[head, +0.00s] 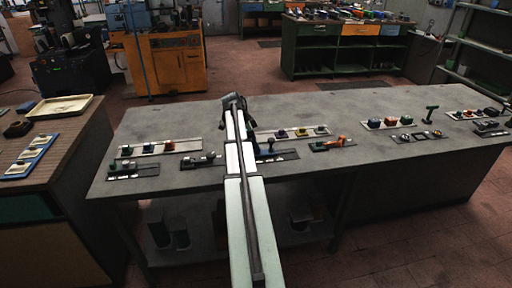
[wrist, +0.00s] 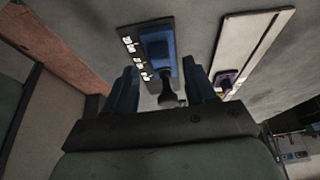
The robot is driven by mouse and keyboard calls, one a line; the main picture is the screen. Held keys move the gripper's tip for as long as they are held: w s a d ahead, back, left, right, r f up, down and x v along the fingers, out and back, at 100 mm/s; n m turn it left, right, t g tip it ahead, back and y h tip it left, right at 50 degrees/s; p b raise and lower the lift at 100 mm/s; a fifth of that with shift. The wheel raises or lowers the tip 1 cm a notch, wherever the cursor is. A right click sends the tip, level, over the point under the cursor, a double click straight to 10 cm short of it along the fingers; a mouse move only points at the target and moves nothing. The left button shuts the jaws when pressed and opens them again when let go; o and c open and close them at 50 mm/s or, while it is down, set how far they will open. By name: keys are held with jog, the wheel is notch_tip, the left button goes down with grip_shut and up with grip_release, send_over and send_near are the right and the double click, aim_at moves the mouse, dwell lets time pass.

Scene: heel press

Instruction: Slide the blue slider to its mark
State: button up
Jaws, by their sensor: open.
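The blue slider (wrist: 157,45) is on a dark plate (wrist: 131,30) with several white labels along its left side in the wrist view. A black knob (wrist: 168,96) stands out from the slider towards my camera. My gripper (wrist: 162,70) is open, with one dark finger on each side of the knob and a visible gap on both sides. I cannot tell how far the fingertips are above the plate. In the head view the slider's plate (head: 284,154) is just right of my arm, which hides part of it. I cannot tell which label is the mark.
A long pale rail (wrist: 240,45) with a purple-topped piece lies right of the slider in the wrist view. Several other slider and knob panels stand along the grey table (head: 380,165), with bare room at the back. A wooden-topped bench (head: 85,125) is at left.

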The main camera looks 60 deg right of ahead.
aim_at(264, 151)
jog(key=shift+x, duration=1.9)
jog(key=shift+c, duration=0.4)
grip_shut()
